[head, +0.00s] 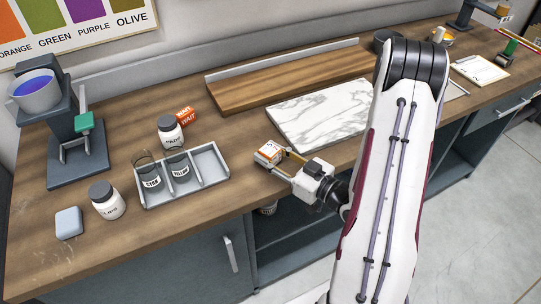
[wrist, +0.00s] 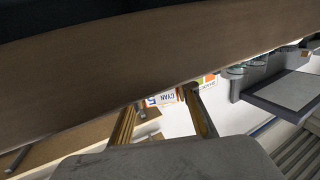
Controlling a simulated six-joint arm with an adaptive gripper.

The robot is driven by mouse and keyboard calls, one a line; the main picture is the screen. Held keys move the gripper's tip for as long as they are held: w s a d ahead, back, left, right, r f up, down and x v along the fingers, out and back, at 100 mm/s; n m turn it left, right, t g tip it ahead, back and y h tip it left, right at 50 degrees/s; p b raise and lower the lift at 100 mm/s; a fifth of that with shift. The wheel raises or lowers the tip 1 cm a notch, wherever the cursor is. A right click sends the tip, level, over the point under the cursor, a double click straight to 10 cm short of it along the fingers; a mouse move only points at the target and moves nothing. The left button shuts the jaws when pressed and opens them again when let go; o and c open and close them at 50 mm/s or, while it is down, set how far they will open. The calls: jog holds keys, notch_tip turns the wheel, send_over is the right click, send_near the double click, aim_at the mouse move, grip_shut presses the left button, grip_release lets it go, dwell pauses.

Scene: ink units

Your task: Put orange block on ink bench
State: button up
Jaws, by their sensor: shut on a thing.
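My gripper (head: 279,160) is at the front edge of the wooden bench top (head: 235,190), shut on a small block (head: 268,151) with a white labelled top and orange sides. The block is just in front of the white marble slab (head: 322,113). I cannot tell whether it touches the bench. In the wrist view, my gripper's fingers (wrist: 160,105) flank a white area with lettering; I cannot tell if this is the block's face or something behind it. An orange piece marked WAIT (head: 186,117) lies farther back on the bench.
A grey divided tray (head: 213,160) with dark jars stands left of my gripper, beside white jars (head: 171,131) and (head: 106,200). A grey stand with a blue-filled cup (head: 36,90) is at the far left. A wooden board (head: 290,78) lies behind the slab. The slab is clear.

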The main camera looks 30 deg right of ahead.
aim_at(275, 163)
jog(key=shift+f, duration=0.3)
jog(key=shift+f, duration=0.2)
jog(key=o, duration=1.2)
jog(key=shift+s, duration=0.15)
jog(key=shift+v, duration=1.05)
jog(key=shift+f+v, duration=0.15)
jog(key=shift+v, duration=0.6)
jog(key=shift+f+v, duration=0.1)
jog(key=shift+v, duration=1.9)
jog(key=shift+o, duration=0.4)
jog(key=shift+s+a, duration=0.1)
jog(key=shift+a, duration=0.1)
